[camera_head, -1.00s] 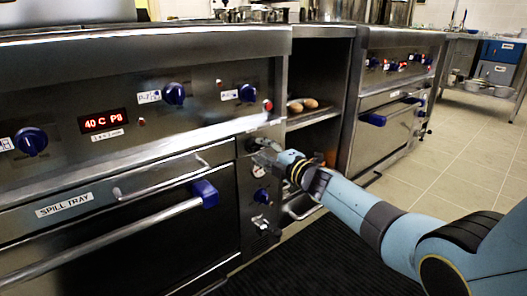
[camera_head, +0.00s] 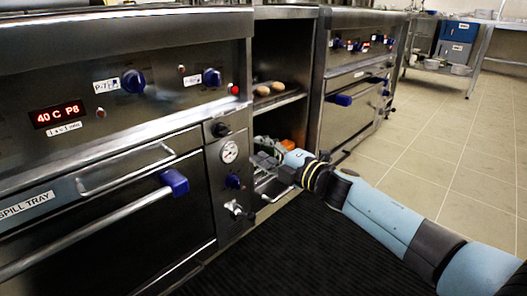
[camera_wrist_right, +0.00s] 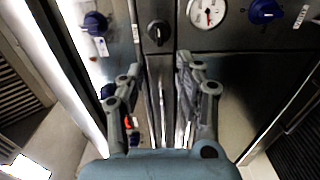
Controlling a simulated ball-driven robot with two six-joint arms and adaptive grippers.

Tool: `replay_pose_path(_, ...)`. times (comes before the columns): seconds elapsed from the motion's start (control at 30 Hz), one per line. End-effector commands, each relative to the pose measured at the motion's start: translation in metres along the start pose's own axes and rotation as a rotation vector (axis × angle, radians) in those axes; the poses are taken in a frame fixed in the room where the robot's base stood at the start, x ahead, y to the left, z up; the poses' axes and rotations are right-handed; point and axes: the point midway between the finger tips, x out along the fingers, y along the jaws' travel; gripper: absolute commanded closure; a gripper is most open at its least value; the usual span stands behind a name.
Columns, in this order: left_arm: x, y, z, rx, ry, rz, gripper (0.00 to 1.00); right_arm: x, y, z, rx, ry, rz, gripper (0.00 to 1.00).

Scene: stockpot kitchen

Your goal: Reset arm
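My right gripper (camera_head: 268,158) is in front of the stove beside the open shelf bay, just right of the round gauge (camera_head: 229,152). In the right wrist view its two fingers (camera_wrist_right: 158,85) are spread apart with nothing between them. Beyond the fingertips there are a black knob (camera_wrist_right: 158,32), the gauge (camera_wrist_right: 207,12) and a blue knob (camera_wrist_right: 264,11) on the stove panel. The gripper looks apart from the knobs. My left gripper is not in view.
The stove (camera_head: 110,120) has an oven handle (camera_head: 95,235) sticking out at left. Bread rolls (camera_head: 264,89) lie on a shelf in the open bay. A second stove (camera_head: 350,100) stands beyond. A black mat (camera_head: 320,245) covers the floor in front, and tiled floor at right is clear.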

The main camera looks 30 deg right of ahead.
Motion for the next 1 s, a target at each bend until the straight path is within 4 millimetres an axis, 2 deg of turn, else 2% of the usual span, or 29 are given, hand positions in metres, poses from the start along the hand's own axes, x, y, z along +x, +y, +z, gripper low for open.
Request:
replay_pose_path(0.5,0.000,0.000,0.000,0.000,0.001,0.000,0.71,-0.002,-0.001,0.000,0.000,0.000,-0.001,0.66)
replay_pose_path(0.57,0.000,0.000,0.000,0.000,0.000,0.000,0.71,-0.006,-0.006,-0.001,0.003,0.000,-0.010,0.66)
replay_pose_path(0.63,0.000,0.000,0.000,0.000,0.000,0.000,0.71,-0.016,-0.020,-0.006,0.014,-0.001,-0.034,0.66)
replay_pose_path(0.77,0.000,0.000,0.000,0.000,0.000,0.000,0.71,-0.058,-0.063,-0.029,0.062,0.003,-0.106,0.66)
replay_pose_path(0.8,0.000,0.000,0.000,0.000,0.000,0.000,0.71,-0.078,-0.073,-0.041,0.103,-0.012,-0.122,0.66)
replay_pose_path(0.87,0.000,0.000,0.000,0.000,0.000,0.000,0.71,-0.110,-0.082,-0.049,0.192,-0.085,-0.147,0.66)
replay_pose_path(1.0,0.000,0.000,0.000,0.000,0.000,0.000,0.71,-0.189,-0.095,-0.048,0.503,-0.394,-0.238,0.66)
